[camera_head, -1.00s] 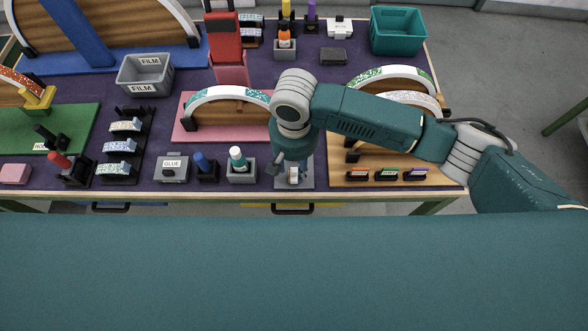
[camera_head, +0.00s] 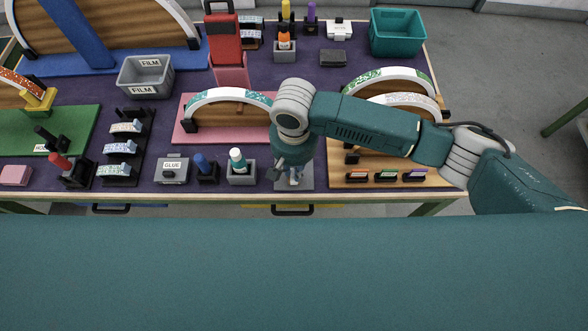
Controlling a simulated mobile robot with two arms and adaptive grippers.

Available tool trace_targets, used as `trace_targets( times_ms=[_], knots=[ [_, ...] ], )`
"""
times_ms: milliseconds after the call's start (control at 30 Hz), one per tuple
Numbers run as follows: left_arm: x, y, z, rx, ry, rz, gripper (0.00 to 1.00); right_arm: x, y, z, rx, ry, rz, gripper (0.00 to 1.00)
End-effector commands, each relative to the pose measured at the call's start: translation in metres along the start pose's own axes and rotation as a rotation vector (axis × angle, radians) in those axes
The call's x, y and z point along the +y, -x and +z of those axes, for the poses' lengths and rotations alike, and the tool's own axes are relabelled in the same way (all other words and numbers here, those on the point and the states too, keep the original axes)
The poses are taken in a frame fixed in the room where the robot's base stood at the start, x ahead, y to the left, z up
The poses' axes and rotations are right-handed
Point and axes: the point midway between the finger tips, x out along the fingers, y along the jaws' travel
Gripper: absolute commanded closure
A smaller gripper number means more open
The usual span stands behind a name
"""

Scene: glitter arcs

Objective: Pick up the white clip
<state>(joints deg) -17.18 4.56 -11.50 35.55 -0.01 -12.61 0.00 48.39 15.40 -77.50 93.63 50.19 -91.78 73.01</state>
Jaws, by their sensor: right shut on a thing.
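My right gripper (camera_head: 288,174) points down over a small grey stand (camera_head: 306,183) at the front edge of the table, right of centre. It is shut on the white clip (camera_head: 295,180), a small pale piece that shows only partly between the fingers. The gripper hides most of the clip, and I cannot tell whether it still touches the stand. My left gripper is not in view.
A pink board with an arch (camera_head: 222,98) lies behind. A wooden board (camera_head: 395,178) with several small coloured pieces is to the right.

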Motion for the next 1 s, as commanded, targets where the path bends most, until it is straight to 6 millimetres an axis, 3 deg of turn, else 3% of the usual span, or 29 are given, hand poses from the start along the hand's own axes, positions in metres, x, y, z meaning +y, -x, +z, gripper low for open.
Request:
trace_targets(
  times_ms=[267, 700, 1000],
  knots=[
    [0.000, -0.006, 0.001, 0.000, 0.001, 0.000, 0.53, -0.001, 0.032, -0.001, 0.003, 0.000, -0.004, 0.98],
    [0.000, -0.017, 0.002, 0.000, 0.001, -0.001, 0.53, 0.000, 0.155, -0.002, 0.006, 0.000, -0.002, 0.98],
    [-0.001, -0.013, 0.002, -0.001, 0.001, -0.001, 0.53, 0.000, 0.196, -0.001, 0.001, -0.001, 0.000, 0.98]
  ],
)
